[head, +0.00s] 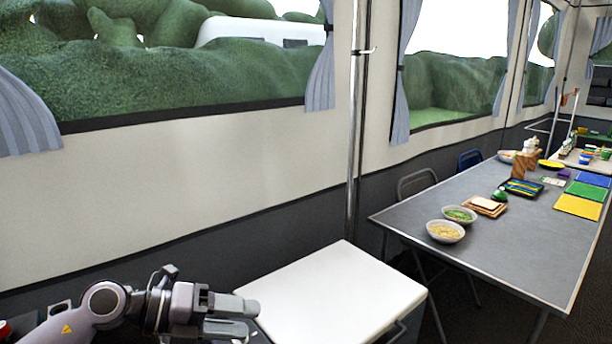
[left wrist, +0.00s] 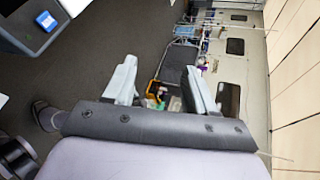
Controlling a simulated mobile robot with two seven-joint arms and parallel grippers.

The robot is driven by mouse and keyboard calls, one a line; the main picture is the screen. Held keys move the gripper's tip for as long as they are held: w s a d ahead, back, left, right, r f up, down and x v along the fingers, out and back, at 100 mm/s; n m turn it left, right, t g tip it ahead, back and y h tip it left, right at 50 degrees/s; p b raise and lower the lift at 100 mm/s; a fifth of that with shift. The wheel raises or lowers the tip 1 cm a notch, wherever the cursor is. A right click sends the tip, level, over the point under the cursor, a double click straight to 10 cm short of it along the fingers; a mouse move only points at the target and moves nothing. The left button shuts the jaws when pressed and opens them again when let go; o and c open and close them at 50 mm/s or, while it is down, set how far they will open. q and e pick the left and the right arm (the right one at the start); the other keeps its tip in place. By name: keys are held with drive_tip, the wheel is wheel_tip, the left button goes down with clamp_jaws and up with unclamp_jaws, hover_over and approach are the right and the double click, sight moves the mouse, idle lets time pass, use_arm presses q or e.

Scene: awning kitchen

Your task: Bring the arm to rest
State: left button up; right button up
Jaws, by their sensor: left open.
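My left gripper (head: 252,318) is at the bottom left of the head view, beside the near left edge of a white-topped cabinet (head: 335,297). Its arm comes in from the lower left. In the left wrist view the two fingers of the left gripper (left wrist: 162,85) stand apart with nothing between them. Beyond them the wrist view shows the floor and far objects, small and hard to make out. My right gripper does not show in either view.
A long grey table (head: 480,255) stands at the right with two bowls (head: 446,231), a cutting board and coloured mats (head: 579,206) on it. A metal pole (head: 355,150) rises behind the cabinet. A tent wall (head: 180,190) runs along the left.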

use_arm(q)
wheel_tip(320, 180, up, 7)
drive_tip(key=d+n+t, duration=0.1)
drive_tip(key=n+t, duration=1.1)
drive_tip(key=n, duration=0.1)
drive_tip(key=s+a+f+n+g+y, duration=0.1)
drive_tip(key=s+a+f+n+y, duration=0.2)
drive_tip(key=a+f+n+y, duration=0.5)
drive_tip(key=s+a+f+n+g+y, duration=0.1)
drive_tip(key=s+a+f+n+y, duration=0.4)
drive_tip(key=n, duration=0.4)
drive_tip(key=s+f+n+g, duration=0.2)
drive_tip(key=s+f+g, duration=0.35)
drive_tip(key=s, duration=0.35)
drive_tip(key=s+f+n+g, duration=0.1)
drive_tip(key=s+f+g, duration=0.45)
drive_tip(key=s, duration=0.35)
drive_tip(key=w+d+f+t+h, duration=0.2)
drive_tip(key=w+d+f+t, duration=0.2)
drive_tip(key=f+t, duration=0.3)
drive_tip(key=shift+w+f, duration=0.9)
drive_tip(key=shift+f, duration=0.3)
